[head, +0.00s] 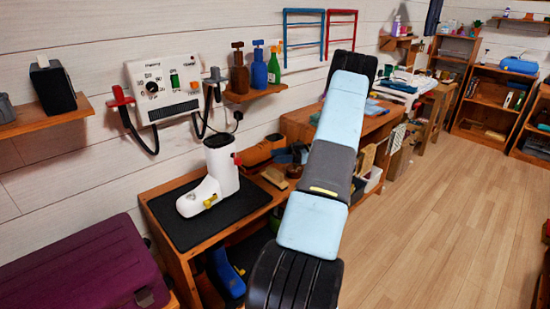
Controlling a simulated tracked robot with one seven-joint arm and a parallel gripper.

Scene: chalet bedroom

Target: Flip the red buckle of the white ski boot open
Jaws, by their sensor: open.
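The white ski boot (222,176) stands upright on a black mat (188,235) on a wooden bench, its toe toward the lower left. The small red buckle (237,159) is on the right side of its upper shaft. It is too small to tell whether the lever is open or shut. A yellow buckle (210,201) sits low near the toe. My arm stretches up the picture to the right of the boot, apart from it in the picture. My gripper's fingers do not show.
Bottles stand on a small shelf (255,93). An orange tool (262,150) and a brush (275,178) lie right of the boot. A purple case (85,270) is at lower left. Open floor (430,220) lies right.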

